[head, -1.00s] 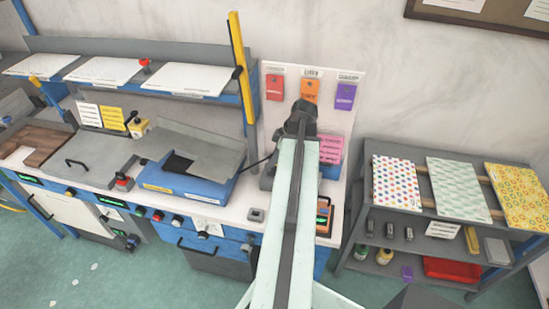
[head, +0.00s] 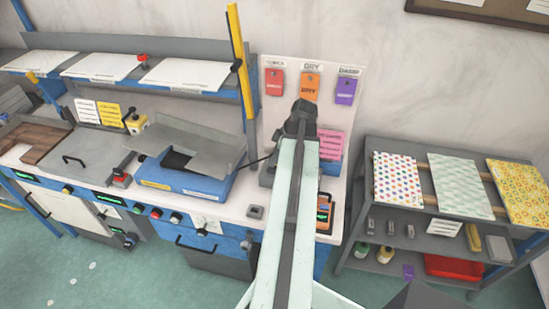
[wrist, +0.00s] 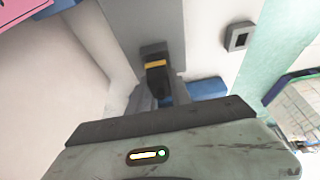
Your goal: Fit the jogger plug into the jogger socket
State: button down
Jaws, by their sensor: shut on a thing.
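My gripper (wrist: 160,92) is shut on a dark plug with a yellow band (wrist: 155,64), seen ahead of the wrist in the wrist view. In the head view my arm hides the jaws and the plug. The jogger (head: 185,180), a blue machine with a grey tray, stands on the bench to the left of my arm. A black cable runs from it towards my arm. A small grey square fitting with a dark opening, apparently the jogger socket (head: 255,211), is on the bench front left of my arm. It also shows upper right in the wrist view (wrist: 240,37), apart from the plug.
A white board with coloured tags (head: 310,85) stands behind my arm. A yellow upright post (head: 240,60) rises behind the jogger. An orange-framed device (head: 324,212) sits right of my arm. A shelf rack (head: 440,245) with patterned sheets stands further right.

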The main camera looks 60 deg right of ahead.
jog(key=c, duration=1.1)
grip_release()
jog(key=p+v, duration=0.7)
jog(key=shift+r, duration=0.35)
jog(key=shift+s+d, duration=0.1)
jog(key=shift+s, duration=0.05)
